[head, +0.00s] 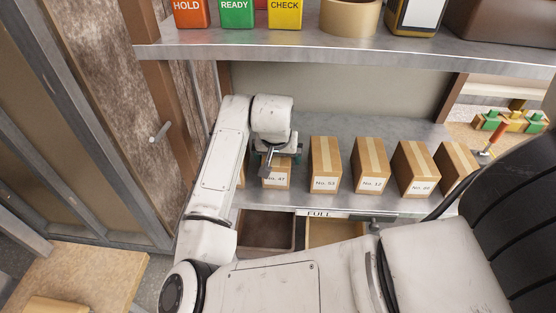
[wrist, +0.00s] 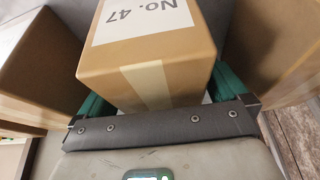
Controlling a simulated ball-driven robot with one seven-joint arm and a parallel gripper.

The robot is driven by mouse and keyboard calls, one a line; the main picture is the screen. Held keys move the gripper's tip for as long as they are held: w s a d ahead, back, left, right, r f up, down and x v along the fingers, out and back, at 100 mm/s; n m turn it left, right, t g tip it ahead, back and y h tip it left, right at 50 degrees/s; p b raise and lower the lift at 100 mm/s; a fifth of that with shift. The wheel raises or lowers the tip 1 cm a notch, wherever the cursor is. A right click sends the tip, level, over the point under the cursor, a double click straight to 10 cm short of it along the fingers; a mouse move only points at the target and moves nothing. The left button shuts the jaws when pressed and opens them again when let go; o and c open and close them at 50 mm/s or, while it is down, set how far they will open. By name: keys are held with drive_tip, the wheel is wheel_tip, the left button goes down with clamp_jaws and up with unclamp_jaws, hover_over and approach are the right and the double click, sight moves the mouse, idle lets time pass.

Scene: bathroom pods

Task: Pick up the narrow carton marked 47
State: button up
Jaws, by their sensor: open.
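The narrow carton marked No. 47 (head: 276,183) stands on the grey metal shelf, partly hidden by my gripper and arm in the head view. It is brown cardboard with a white label and a tape strip. My gripper (head: 279,155) is at this carton, jaws open. In the wrist view the carton (wrist: 155,75) fills the middle, and the green fingers of my gripper (wrist: 160,92) stand one on each side of it. I cannot tell whether either finger touches the carton.
Cartons marked 53 (head: 325,165), 12 (head: 370,166) and another (head: 415,170) stand to the right on the shelf (head: 300,199). Part of one shows at left. An upper shelf (head: 330,53) holds coloured boxes and tape. Open bins (head: 266,230) lie below. A wall (head: 118,90) bounds the left.

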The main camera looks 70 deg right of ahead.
drive_tip(key=shift+c, duration=0.4)
drive_tip(key=c, duration=1.2)
